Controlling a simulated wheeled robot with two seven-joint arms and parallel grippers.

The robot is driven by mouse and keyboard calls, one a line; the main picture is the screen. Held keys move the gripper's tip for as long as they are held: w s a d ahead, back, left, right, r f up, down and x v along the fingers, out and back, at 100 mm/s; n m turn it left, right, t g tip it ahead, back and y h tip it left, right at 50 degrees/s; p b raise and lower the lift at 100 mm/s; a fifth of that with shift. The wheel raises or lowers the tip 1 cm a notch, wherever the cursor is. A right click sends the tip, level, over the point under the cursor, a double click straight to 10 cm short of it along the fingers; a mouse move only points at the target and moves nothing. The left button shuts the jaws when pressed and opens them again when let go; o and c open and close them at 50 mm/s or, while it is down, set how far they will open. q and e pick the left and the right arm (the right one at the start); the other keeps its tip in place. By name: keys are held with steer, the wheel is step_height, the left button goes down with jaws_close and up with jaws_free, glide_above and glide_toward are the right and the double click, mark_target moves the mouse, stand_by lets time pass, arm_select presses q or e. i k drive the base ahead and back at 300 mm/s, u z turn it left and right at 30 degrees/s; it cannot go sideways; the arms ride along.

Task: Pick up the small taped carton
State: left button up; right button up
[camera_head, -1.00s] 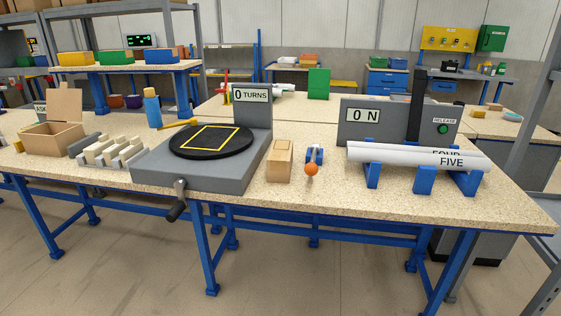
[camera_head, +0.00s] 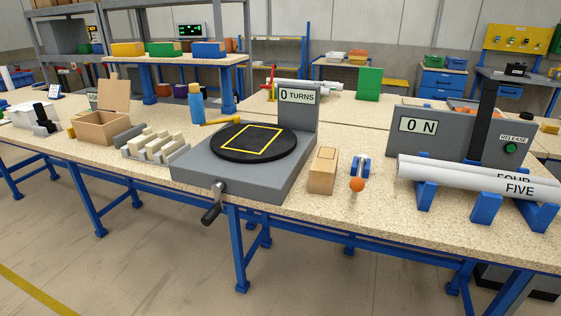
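A small tan carton (camera_head: 322,170) with a lighter band along its top stands upright on the speckled workbench. It is just right of the grey turntable unit (camera_head: 243,175) and left of a small blue stand with an orange ball (camera_head: 357,184). Nothing touches the carton or covers it. Neither of my grippers is in view.
The turntable's crank (camera_head: 212,205) sticks out over the front edge. A grey panel (camera_head: 450,137) and white tubes on blue supports (camera_head: 485,208) stand at right. An open box (camera_head: 98,127) and wooden blocks (camera_head: 160,144) are at left. Bare bench lies around the carton.

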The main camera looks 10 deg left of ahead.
mark_target(323, 171)
steer(key=u, duration=0.6)
steer(key=i, duration=0.95)
steer(key=z, duration=0.05)
